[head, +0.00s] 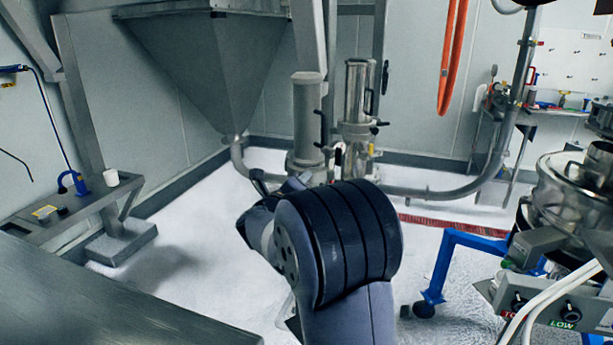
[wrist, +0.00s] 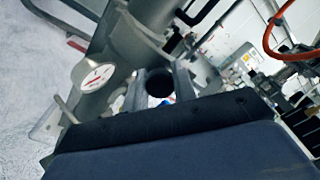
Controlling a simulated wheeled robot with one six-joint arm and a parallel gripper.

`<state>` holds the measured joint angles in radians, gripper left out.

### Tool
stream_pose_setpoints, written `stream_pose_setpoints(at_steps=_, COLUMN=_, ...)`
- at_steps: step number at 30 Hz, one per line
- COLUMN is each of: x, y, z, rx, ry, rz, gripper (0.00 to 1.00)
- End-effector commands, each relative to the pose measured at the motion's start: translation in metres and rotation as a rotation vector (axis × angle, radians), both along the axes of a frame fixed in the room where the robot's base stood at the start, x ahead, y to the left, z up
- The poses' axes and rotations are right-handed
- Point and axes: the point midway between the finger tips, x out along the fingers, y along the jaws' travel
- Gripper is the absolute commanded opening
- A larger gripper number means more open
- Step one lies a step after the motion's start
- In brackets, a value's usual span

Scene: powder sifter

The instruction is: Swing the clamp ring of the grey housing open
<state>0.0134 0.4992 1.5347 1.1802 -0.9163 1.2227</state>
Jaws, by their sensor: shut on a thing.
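The grey housing (head: 307,112) is an upright dull-grey cylinder beyond my arm in the head view, beside a shinier steel one. In the wrist view the grey housing (wrist: 128,42) appears tilted at the upper left, close to my gripper. A grey band, which looks like the clamp ring (wrist: 150,45), curves round it; I cannot tell whether it is open. My gripper (wrist: 158,84) is shut on a dark, round-ended piece, apparently the ring's handle. How that piece joins the ring is hidden. In the head view my own arm covers the gripper.
A white dial gauge (wrist: 93,76) sits beside the housing. The steel housing (head: 358,95) stands close on its right. A large hopper (head: 215,70) is behind left, a bench (head: 75,205) at the left, a blue frame (head: 445,265) at the right. White powder covers the floor.

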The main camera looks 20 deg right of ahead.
Motion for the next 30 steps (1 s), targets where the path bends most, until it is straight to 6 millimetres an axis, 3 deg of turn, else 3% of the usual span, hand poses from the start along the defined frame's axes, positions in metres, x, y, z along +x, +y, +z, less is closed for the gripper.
stream_pose_setpoints(at_steps=12, x=0.010, y=0.033, z=-0.001, rx=0.000, ry=-0.001, rz=-0.289, gripper=0.00)
stream_pose_setpoints(at_steps=30, x=0.015, y=0.041, z=0.000, rx=0.000, ry=-0.004, rz=-0.387, gripper=0.00)
